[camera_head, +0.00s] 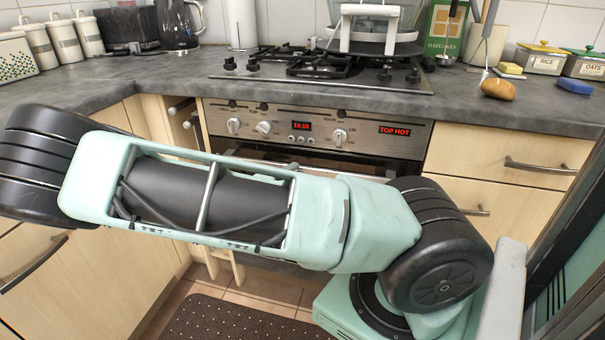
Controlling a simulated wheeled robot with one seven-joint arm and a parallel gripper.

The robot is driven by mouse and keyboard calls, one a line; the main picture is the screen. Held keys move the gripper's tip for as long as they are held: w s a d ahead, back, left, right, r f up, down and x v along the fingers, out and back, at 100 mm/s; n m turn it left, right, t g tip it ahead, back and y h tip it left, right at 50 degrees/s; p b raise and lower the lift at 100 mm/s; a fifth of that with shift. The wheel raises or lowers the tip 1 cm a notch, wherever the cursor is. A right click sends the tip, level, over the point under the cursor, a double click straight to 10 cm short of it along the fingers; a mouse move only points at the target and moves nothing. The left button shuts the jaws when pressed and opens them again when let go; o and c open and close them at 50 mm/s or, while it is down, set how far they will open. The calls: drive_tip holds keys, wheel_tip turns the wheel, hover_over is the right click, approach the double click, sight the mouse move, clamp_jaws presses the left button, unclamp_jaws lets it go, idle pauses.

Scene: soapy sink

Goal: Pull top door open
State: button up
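The built-in oven (365,130) stands below the hob, with a steel control panel, knobs and red displays, one reading "TOP HOT". Its top door (395,166) is a dark strip just under the panel. It looks shut, but most of it is hidden behind my mint-green arm, which crosses the middle of the view. My gripper is not visible, so its place relative to the door and what it holds cannot be told.
The grey worktop (130,75) carries a kettle (178,25), canisters, a gas hob (320,65) and a potato-like item (497,89). Drawers with bar handles (540,166) flank the oven. A dotted mat (235,318) lies on the tiled floor.

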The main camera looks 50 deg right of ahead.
sight(303, 170)
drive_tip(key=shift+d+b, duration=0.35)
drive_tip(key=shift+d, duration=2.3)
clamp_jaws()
